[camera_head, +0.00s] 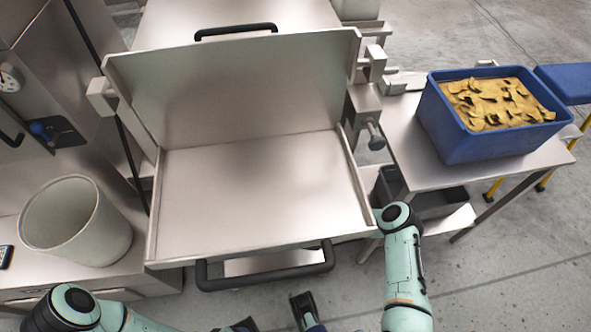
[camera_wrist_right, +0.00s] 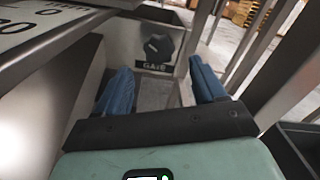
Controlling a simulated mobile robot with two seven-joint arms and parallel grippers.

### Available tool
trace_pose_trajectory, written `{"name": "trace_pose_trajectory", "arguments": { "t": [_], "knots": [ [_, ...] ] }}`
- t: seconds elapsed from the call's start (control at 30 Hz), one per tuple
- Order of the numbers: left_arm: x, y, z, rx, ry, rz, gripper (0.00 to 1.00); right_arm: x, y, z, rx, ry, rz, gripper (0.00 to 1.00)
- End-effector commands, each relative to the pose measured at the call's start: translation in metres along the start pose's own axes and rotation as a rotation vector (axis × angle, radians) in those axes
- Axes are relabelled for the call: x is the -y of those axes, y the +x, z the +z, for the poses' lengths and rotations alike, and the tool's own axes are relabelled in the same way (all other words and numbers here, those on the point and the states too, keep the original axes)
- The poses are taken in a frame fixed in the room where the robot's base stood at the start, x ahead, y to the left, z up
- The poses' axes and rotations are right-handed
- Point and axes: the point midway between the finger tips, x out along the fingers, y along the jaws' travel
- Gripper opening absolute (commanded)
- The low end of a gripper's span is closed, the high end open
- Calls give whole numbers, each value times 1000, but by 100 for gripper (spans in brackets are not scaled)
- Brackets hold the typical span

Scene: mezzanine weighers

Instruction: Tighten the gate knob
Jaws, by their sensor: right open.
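The gate knob (camera_wrist_right: 157,46) is a dark, lobed knob on a pale panel in the right wrist view. A dark label reading "GATE" sits just below it. My right gripper (camera_wrist_right: 161,84) is open, with its two blue fingers spread apart below and to either side of the knob in that view. The knob shows beyond the fingertips, apart from them, and nothing is between the fingers. In the head view my right arm bends beside the pan's front right corner, and its gripper is hidden there.
A large metal pan (camera_head: 255,195) with a raised back fills the middle, with a black handle (camera_head: 265,268) in front. A blue crate of chips (camera_head: 470,145) stands on a side table at right. A white bin (camera_head: 75,235) stands at left.

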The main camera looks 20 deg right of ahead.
Motion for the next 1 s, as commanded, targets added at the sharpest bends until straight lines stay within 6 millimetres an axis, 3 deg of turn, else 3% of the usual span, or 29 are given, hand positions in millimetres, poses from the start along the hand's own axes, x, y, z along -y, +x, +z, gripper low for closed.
{"name": "trace_pose_trajectory", "arguments": {
  "t": [0.1,0.3,0.73,0.77,0.9,0.93,1.0],
  "knots": [
    [4,10,-12,-30,-3,-1,69,-1,25,-2,2,-1,-2,70],
    [7,18,-30,-80,-6,-3,69,-1,54,-1,1,0,0,70],
    [9,20,-37,-100,-8,-4,69,0,65,1,1,1,0,70],
    [9,20,-37,-100,-8,-4,69,0,65,1,1,1,0,67],
    [9,20,-37,-100,-8,-4,69,0,65,1,0,1,1,21],
    [9,20,-37,-100,-8,-4,69,0,65,1,0,1,1,16],
    [9,20,-37,-100,-8,-4,69,0,65,0,0,1,0,16]
  ]
}}
